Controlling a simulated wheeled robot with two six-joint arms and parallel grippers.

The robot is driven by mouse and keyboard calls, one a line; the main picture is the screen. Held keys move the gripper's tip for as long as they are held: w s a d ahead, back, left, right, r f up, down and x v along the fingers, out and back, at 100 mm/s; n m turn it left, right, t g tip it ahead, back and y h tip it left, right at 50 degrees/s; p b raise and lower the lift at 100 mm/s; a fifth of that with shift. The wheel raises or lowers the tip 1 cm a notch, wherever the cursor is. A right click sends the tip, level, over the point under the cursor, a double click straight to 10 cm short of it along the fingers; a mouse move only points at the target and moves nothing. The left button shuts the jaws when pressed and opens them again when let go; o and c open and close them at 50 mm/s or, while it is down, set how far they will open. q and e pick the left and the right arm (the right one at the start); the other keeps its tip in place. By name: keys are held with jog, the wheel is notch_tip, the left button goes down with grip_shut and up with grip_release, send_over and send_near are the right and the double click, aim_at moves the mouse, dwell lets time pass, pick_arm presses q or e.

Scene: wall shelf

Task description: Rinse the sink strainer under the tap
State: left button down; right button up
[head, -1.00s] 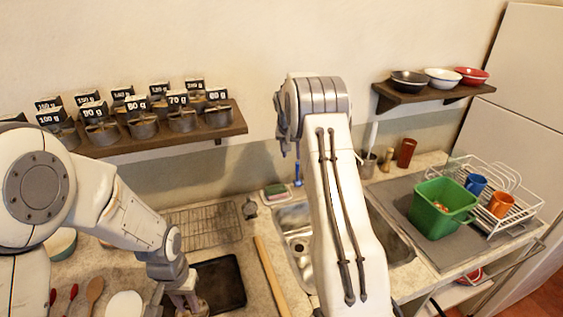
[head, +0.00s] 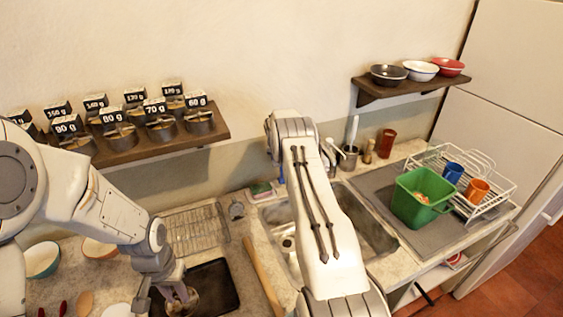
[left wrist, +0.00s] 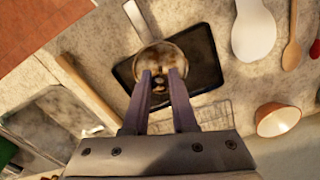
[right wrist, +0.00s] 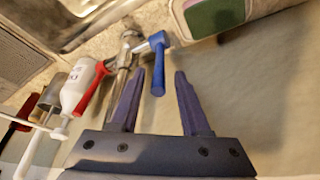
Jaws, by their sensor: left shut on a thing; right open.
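A round metal strainer (left wrist: 160,52) with brownish bits in it is in the left wrist view, above a black tray. My left gripper (left wrist: 160,76) is shut on it; its fingertips overlap the near part of the strainer. The strainer is small and partly covered in the head view (head: 184,302). The tap (right wrist: 126,58) has a red lever (right wrist: 92,88) and a blue lever (right wrist: 158,62). My right gripper (right wrist: 160,74) is open, with the blue lever's end between its fingertips. In the head view my right arm hides most of the tap. The sink (head: 372,232) lies behind that arm.
The black tray (head: 222,280) lies on the counter left of a wooden rolling pin (head: 262,275). A wire rack (head: 195,230) is behind it. A white bottle (right wrist: 78,92) stands near the tap. A green bin (head: 425,205) and dish rack (head: 505,198) are at right.

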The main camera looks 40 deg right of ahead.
jog(key=shift+d+f, duration=0.2)
jog(key=shift+f, duration=0.15)
grip_shut()
dwell(1.3)
